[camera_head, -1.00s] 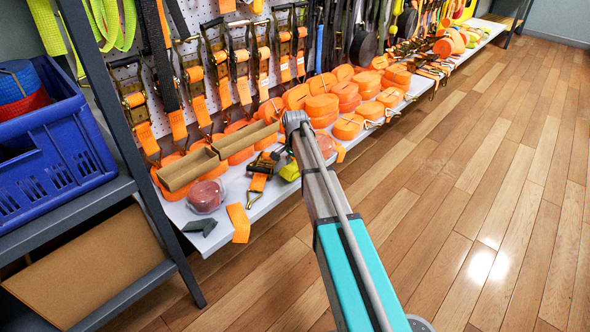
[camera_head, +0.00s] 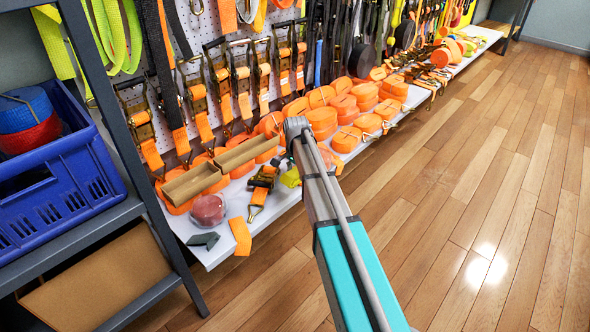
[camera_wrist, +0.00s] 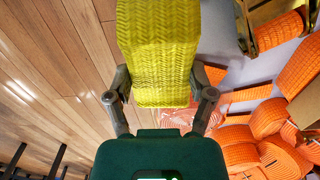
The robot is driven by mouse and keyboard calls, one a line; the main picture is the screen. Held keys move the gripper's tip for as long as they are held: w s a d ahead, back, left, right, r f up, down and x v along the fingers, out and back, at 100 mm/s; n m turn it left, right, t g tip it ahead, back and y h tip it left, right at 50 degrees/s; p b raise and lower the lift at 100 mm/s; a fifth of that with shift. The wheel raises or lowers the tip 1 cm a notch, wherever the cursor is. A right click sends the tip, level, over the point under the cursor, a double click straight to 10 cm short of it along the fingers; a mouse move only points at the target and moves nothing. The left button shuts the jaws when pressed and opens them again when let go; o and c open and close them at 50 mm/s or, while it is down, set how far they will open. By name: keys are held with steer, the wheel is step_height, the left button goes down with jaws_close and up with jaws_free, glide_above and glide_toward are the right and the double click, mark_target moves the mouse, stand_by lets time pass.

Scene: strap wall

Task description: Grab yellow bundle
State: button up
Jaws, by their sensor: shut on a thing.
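The yellow bundle (camera_wrist: 160,50) is a woven strap folded into a thick block. It fills the upper middle of the wrist view, and my gripper (camera_wrist: 161,88) is shut on it, with one finger at each side. In the head view a small part of the yellow bundle (camera_head: 291,177) shows just left of my arm, close to the shelf's front edge. My arm hides the rest of it and the fingers there. I cannot tell in either view whether the bundle touches the shelf.
The light shelf (camera_head: 216,252) carries several orange strap rolls (camera_head: 322,120), a cardboard tray (camera_head: 195,182), a ratchet buckle (camera_head: 263,178) and a reddish roll (camera_head: 208,208). Ratchet straps hang on the pegboard behind. A blue crate (camera_head: 60,185) stands at left. The wooden floor (camera_head: 470,190) at right is clear.

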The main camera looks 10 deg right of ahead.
mark_target(297, 177)
steer(key=s+r+p, duration=0.1)
steer(key=r, duration=0.1)
steer(key=s+r+p, duration=0.1)
steer(key=s+p, duration=0.1)
steer(key=shift+r, duration=0.4)
steer(key=s+r+p, duration=0.3)
steer(key=s, duration=0.5)
steer(key=shift+s+r, duration=0.25)
steer(key=shift+s, duration=0.1)
steer(key=shift+a, duration=0.1)
